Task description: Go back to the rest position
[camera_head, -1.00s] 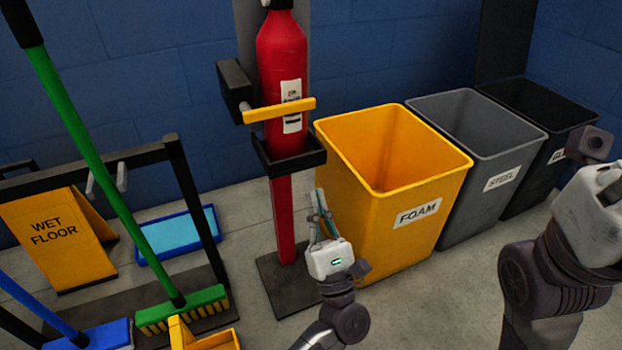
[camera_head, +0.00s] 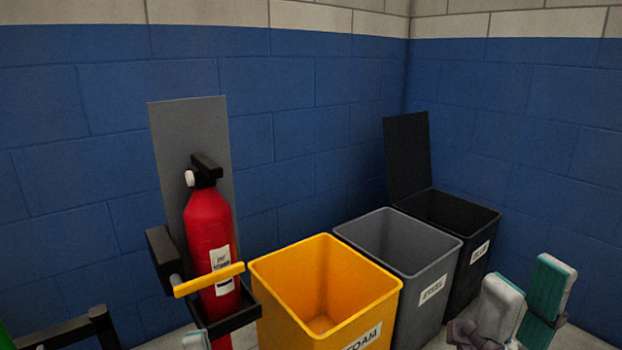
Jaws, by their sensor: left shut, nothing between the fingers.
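My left gripper (camera_head: 196,341) shows only as a pale fingertip at the bottom edge, in front of the fire extinguisher's stand. It is shut with nothing in it; the rest is cut off. My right gripper (camera_head: 527,292) points up at the lower right, in front of the black bin and the blue wall. Its two teal-padded fingers stand apart, with nothing seen between them.
A red fire extinguisher (camera_head: 207,238) stands in its holder, with a yellow bar (camera_head: 209,280) across it. Right of it are a yellow FOAM bin (camera_head: 277,310), a grey bin (camera_head: 418,318) and a black bin (camera_head: 467,275). A black rack (camera_head: 64,333) is lower left.

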